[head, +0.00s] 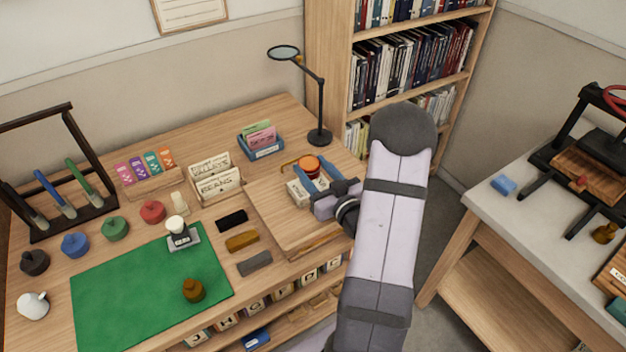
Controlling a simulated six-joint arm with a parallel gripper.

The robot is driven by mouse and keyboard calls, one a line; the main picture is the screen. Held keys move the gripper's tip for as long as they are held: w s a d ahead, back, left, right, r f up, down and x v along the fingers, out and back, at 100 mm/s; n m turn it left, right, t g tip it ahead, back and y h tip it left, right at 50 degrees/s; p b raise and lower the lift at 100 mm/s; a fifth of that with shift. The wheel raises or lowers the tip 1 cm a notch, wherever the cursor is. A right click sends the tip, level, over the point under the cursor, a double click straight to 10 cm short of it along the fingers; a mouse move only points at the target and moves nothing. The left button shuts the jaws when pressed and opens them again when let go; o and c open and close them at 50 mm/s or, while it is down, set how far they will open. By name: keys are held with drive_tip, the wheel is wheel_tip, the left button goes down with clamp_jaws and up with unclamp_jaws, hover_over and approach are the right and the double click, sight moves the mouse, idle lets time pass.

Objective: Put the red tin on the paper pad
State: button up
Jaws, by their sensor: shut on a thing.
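My gripper (312,186) is over the raised wooden board at the right end of the desk.
The raised board (280,222) is bare at its front left. A black lamp (320,105) and blue card tray (262,145) stand behind. Card boxes (215,180), a red knobbed piece (152,212), a stamp (178,232) and a green mat (130,300) are left.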

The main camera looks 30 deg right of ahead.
sight(313, 178)
drive_tip(key=shift+f, duration=2.05)
drive_tip(key=shift+f, duration=0.2)
drive_tip(key=o, duration=1.1)
drive_tip(key=shift+r, duration=0.1)
drive_tip(key=shift+s+r, duration=0.1)
drive_tip(key=shift+r, duration=0.05)
drive_tip(key=s, duration=0.3)
drive_tip(key=s+b, duration=0.1)
drive_tip(key=s, duration=0.6)
drive_tip(key=shift+a+r, duration=0.1)
drive_tip(key=shift+r, duration=0.15)
drive_tip(key=shift+s+a, duration=0.15)
drive_tip(key=shift+s, duration=0.8)
